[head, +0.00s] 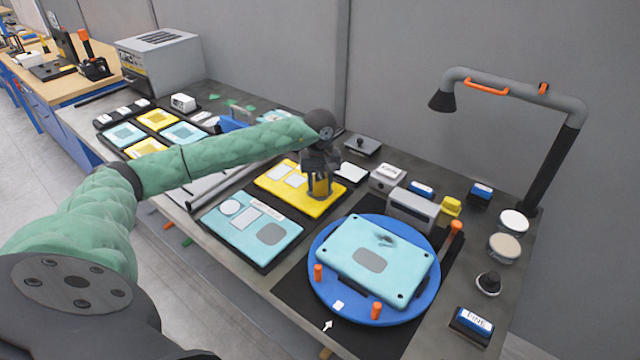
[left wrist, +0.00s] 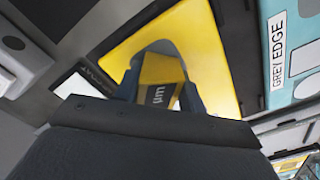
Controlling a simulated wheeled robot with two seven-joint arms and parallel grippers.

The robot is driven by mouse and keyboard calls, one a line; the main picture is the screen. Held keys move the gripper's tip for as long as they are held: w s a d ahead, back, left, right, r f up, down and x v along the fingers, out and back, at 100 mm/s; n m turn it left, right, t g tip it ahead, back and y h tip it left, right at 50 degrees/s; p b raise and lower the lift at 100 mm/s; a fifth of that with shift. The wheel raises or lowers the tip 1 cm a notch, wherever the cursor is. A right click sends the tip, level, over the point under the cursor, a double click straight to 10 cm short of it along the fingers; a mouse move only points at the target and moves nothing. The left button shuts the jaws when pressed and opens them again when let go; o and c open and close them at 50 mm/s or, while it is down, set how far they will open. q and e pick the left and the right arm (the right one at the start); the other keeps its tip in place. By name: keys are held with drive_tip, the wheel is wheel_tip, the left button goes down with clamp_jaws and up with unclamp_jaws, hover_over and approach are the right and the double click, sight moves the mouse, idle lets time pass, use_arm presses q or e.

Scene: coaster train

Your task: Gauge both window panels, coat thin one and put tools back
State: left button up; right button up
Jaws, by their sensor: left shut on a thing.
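My left gripper (head: 320,176) is shut on a yellow and dark gauge marked "µm" (left wrist: 160,80). It holds the gauge at the right part of the yellow panel (head: 283,186); I cannot tell whether the gauge touches it. The yellow panel also fills the middle of the left wrist view (left wrist: 205,35). A light blue panel (head: 235,222) lies in front of it, with a label that reads "GREY EDGE" in the left wrist view (left wrist: 278,50). Another light blue panel (head: 345,240) with a grey patch lies on a round blue turntable (head: 325,300). My right gripper is out of view.
A grey block-shaped device (head: 412,210) stands behind the turntable, with a yellow block (head: 451,206) beside it. Round pots (head: 505,248), a dark knob (head: 488,284) and a blue block (head: 473,325) are at the right. An arched grey hood (head: 520,98) overhangs the back right.

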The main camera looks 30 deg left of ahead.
use_arm(q)
drive_tip(key=shift+b, duration=0.45)
idle(0.7)
drive_tip(key=shift+f+b, duration=0.15)
drive_tip(key=shift+b, duration=0.15)
idle(0.6)
drive_tip(key=o, duration=1.3)
drive_tip(key=shift+c, duration=0.2)
drive_tip(key=shift+r+p, duration=0.7)
drive_tip(key=shift+r, duration=2.3)
